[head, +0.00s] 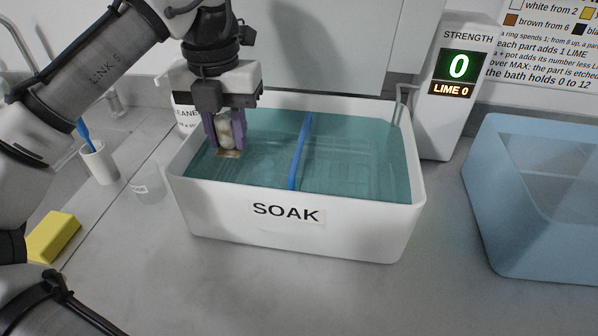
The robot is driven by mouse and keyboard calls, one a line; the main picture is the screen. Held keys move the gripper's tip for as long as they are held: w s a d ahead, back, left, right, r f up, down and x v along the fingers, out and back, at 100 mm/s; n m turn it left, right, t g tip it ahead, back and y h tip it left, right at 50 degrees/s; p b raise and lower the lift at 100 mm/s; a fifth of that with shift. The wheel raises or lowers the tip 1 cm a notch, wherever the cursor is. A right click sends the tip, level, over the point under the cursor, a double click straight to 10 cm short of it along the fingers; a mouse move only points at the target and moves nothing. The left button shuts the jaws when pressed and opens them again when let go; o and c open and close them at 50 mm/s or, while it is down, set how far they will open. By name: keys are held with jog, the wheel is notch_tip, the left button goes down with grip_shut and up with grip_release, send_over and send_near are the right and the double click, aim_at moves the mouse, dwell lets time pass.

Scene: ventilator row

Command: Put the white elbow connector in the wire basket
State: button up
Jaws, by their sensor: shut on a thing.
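My gripper (225,140) has purple fingers and points down into the left part of the white SOAK bath (330,235). It is shut on a whitish, beige-tinged piece (225,128); its shape is mostly hidden by the fingers, so I cannot tell if it is the white elbow connector. A flat brownish patch (228,154) shows just below the fingertips at the liquid. Faint grid-like lines (345,165) show under the teal liquid right of the blue divider (300,150); they may be the wire basket, but I cannot tell.
A STRENGTH display (459,75) reads 0, LIME 0, behind the bath. A blue bin (530,245) stands at right. At left are a clear cup (150,188), a white cup with a blue brush (98,163) and a yellow sponge (53,237). The front counter is clear.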

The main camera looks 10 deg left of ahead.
jog(key=shift+w+d+f, duration=0.1)
jog(key=shift+d, duration=0.1)
jog(key=w+d, duration=0.4)
jog(key=d, duration=1.4)
jog(key=f, duration=0.6)
jog(key=shift+w+a+f+b, duration=0.1)
jog(key=shift+a+f+b, duration=0.2)
jog(key=shift+a+b, duration=0.1)
jog(key=shift+f, duration=2.65)
jog(key=shift+f, duration=0.1)
jog(key=o, duration=0.9)
jog(key=shift+o, duration=0.2)
